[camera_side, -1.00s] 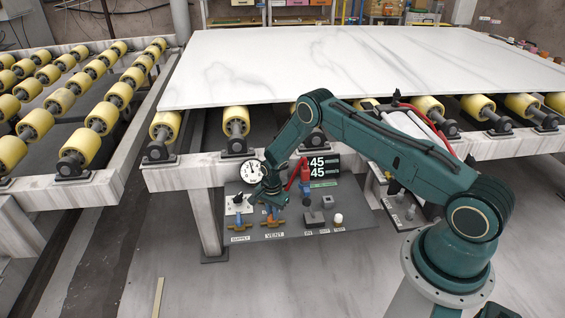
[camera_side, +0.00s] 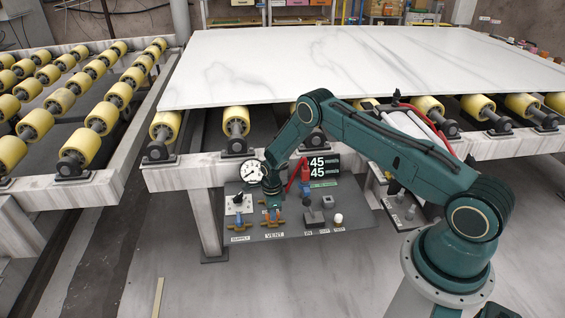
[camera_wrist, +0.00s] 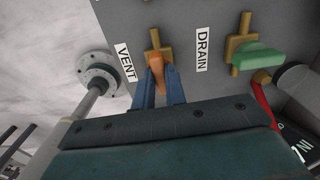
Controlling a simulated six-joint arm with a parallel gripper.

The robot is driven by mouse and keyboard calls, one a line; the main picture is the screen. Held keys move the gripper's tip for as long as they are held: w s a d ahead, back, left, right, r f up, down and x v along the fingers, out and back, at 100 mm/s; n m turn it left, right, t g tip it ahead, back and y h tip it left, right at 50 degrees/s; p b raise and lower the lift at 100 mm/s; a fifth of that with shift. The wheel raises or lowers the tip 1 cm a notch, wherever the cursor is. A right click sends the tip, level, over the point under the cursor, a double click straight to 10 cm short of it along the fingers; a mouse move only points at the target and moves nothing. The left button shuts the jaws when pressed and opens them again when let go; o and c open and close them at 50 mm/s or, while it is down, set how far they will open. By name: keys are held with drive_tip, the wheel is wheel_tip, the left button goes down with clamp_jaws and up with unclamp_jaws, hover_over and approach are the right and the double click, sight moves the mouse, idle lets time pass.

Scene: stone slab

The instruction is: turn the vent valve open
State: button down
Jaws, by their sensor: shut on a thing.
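The vent valve has a brass body (camera_wrist: 154,40) and an orange handle (camera_wrist: 158,66), above the VENT label (camera_side: 274,235) in the side view. My gripper (camera_wrist: 160,88) is shut on the orange handle, with one blue finger on each side of it. In the wrist view the handle points down from the body, roughly in line with the brass pipe. Its far end is hidden between the fingers. In the side view my gripper (camera_side: 272,206) stands nearly upright over the valve, and the handle is mostly covered.
The drain valve with a green handle (camera_wrist: 258,59) is close on the right in the wrist view. The supply valve's blue handle (camera_side: 239,219) is left of my gripper. A round gauge (camera_side: 251,171), a red lever (camera_side: 293,179) and a display (camera_side: 322,166) stand close behind.

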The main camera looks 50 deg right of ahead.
drive_tip(key=shift+m, duration=0.4)
drive_tip(key=c, duration=1.4)
unclamp_jaws()
drive_tip(key=shift+c, duration=0.2)
drive_tip(key=shift+r, duration=0.15)
wheel_tip(320, 180, up, 14)
drive_tip(key=shift+f, duration=0.25)
